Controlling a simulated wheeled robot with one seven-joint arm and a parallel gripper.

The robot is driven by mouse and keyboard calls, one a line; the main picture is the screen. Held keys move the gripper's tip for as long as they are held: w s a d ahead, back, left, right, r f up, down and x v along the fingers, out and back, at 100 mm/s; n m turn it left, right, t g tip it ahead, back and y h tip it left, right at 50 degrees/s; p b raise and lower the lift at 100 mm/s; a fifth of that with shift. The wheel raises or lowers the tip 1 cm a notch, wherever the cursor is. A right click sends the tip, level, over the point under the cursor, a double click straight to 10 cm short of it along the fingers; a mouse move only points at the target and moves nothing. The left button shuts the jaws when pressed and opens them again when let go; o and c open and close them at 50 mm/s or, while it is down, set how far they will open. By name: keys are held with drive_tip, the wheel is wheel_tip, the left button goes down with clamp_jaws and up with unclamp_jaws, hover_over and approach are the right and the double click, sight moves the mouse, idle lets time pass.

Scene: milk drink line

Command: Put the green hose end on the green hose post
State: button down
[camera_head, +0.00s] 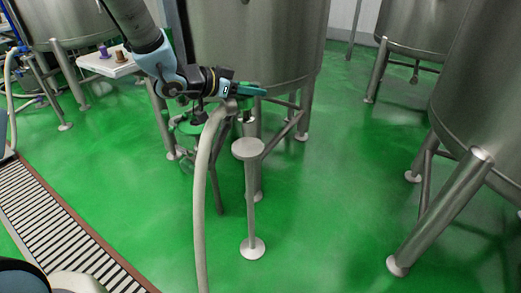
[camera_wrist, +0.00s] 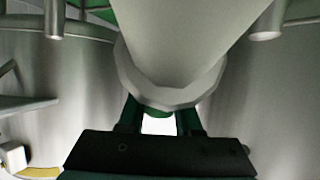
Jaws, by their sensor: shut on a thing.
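My gripper (camera_head: 248,90) is at the middle of the head view, in front of a steel tank, with green fingers. It is shut on the hose end, at the top of a thick pale hose (camera_head: 202,185) that hangs down to the floor. In the wrist view a wide grey collar and pipe (camera_wrist: 172,92) fill the space in front of the fingers (camera_wrist: 160,120). A pale stand with a round top plate (camera_head: 248,148) and round foot is just below and right of the gripper. A short metal piece shows between gripper and plate; I cannot tell whether they touch. No green marking is clear on the stand.
Steel tanks (camera_head: 265,40) on splayed legs stand behind and at the right (camera_head: 490,90). A white shelf (camera_head: 108,66) with a purple and a brown piece is at upper left. A drain grate (camera_head: 60,225) crosses the lower left. Green floor (camera_head: 330,220) is open right of the stand.

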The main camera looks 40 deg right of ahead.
drive_tip(key=shift+s+f+b, duration=0.1)
drive_tip(key=shift+f+b, duration=0.4)
drive_tip(key=shift+f, duration=4.25)
drive_tip(key=shift+f, duration=0.1)
drive_tip(key=shift+f, duration=0.1)
drive_tip(key=c, duration=0.6)
unclamp_jaws()
drive_tip(key=shift+r, duration=0.25)
drive_tip(key=v, duration=1.2)
